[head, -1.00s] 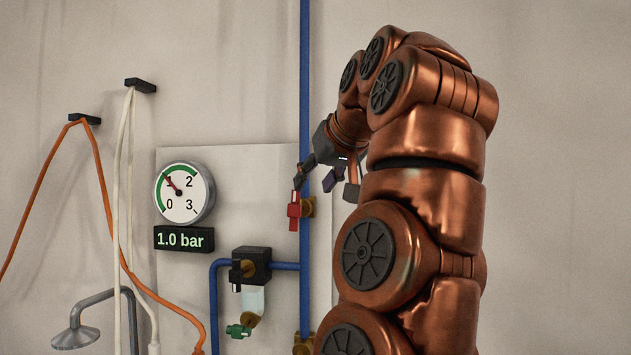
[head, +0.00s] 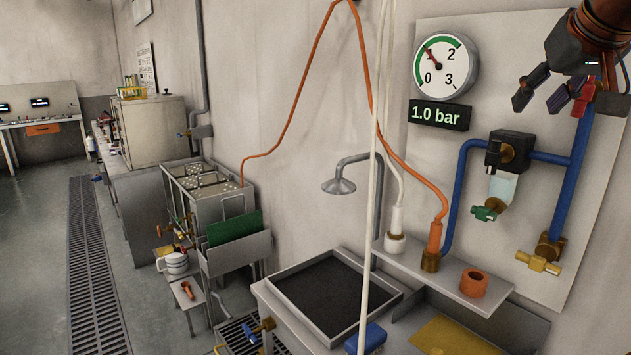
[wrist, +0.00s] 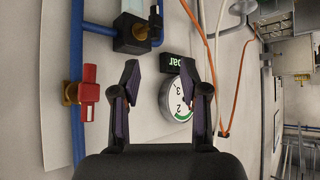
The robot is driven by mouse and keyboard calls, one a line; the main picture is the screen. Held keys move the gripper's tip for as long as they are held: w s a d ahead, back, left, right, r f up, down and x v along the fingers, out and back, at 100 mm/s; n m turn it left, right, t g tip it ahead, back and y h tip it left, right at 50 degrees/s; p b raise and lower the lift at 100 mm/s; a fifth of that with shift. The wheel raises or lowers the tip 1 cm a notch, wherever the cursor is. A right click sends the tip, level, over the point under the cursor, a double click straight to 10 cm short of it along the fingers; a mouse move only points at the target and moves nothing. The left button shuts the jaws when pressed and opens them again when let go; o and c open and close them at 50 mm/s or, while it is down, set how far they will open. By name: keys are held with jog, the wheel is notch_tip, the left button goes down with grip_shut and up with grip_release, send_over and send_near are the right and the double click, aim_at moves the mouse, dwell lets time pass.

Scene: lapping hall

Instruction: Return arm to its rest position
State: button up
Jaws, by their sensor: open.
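My gripper (head: 546,92) is at the upper right of the head view, in front of the wall panel. Its two dark fingers are spread with nothing between them; the wrist view shows the same open gripper (wrist: 170,85). A red valve handle (head: 582,97) on the blue pipe shows just behind and right of the fingers in the head view. In the wrist view the red handle (wrist: 89,92) is left of the fingers, apart from them. Most of my arm is outside the head view.
A gauge (head: 445,66) and a display reading 1.0 bar (head: 439,115) are on the panel. Orange (head: 283,130) and white hoses hang down the wall. A shower head (head: 339,186) juts over a dark-bottomed tray (head: 290,301). Open floor (head: 42,250) lies at left.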

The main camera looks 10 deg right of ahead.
jog(key=a+f+n+g+y, duration=0.1)
jog(key=a+f+n+g, duration=0.1)
jog(key=a+f, duration=0.75)
jog(key=a+f+n+g+y, duration=0.1)
jog(key=a+f+g, duration=0.35)
jog(key=f, duration=0.75)
jog(key=s+a+f+g, duration=0.1)
jog(key=s+a+f, duration=0.2)
jog(key=s+f, duration=0.4)
jog(key=s+a+f+g, duration=0.2)
jog(key=s+a+f, duration=0.1)
jog(key=s+f, duration=0.4)
jog(key=s+a+f+g+y, duration=0.1)
jog(key=s+a+f, duration=0.2)
jog(key=s+f, duration=0.4)
notch_tip(320, 180, down, 4)
jog(key=shift+a+n, duration=0.3)
jog(key=shift+a, duration=0.05)
jog(key=shift+s, duration=0.1)
